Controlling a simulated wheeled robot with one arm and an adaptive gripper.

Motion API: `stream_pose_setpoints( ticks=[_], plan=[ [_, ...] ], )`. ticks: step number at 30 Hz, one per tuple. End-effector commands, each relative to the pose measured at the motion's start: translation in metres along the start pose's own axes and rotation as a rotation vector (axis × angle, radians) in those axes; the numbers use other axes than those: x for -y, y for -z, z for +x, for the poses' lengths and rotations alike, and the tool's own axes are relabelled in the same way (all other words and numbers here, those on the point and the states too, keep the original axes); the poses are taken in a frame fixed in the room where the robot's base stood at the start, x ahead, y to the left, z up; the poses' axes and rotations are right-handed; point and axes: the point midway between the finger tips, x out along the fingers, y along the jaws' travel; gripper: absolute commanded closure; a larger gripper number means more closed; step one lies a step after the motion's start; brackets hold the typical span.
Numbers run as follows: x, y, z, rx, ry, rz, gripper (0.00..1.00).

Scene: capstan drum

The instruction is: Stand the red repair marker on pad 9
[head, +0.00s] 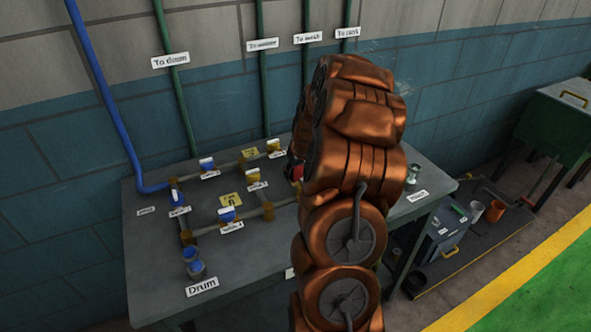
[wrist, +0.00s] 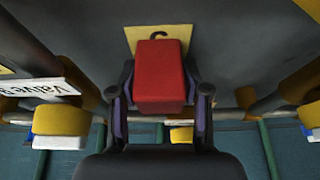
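The red repair marker (wrist: 160,78) is a red block between the two fingers of my gripper (wrist: 160,88) in the wrist view. The fingers close against its sides. A yellow pad (wrist: 132,38) with a dark, partly covered character lies just beyond the marker; I cannot read its number or tell whether the marker touches it. In the head view a bit of red (head: 296,172) shows left of my arm, which hides most of the gripper. Yellow pads also lie among the pipes, one at the back (head: 250,153) and one nearer (head: 225,200); their numbers are unclear.
The grey table (head: 150,270) carries a pipe network with valves and white labels. A valve label (wrist: 45,88) and yellow fittings flank the gripper in the wrist view. A blue upright fitting (head: 193,264) stands by the Drum label (head: 202,287). The table's front left is clear.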

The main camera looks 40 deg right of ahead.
Motion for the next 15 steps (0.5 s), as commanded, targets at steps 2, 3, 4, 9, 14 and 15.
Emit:
stream_pose_setpoints(
  ticks=[2, 3, 4, 9, 14, 15],
  plan=[
    [0.0001, 0.0001, -0.0003, 0.0, 0.0, 0.0, 0.42],
    [0.0001, 0.0, -0.0003, 0.0, 0.0, 0.0, 0.37],
    [0.0001, 0.0, -0.0003, 0.0, 0.0, 0.0, 0.34],
    [0.0002, 0.0, -0.0004, 0.0, 0.0, 0.0, 0.34],
    [0.0001, 0.0006, -0.0016, 0.0, 0.0, 0.0, 0.34],
    [0.0001, 0.0011, -0.003, 0.0, 0.0, 0.0, 0.34]
  ],
)
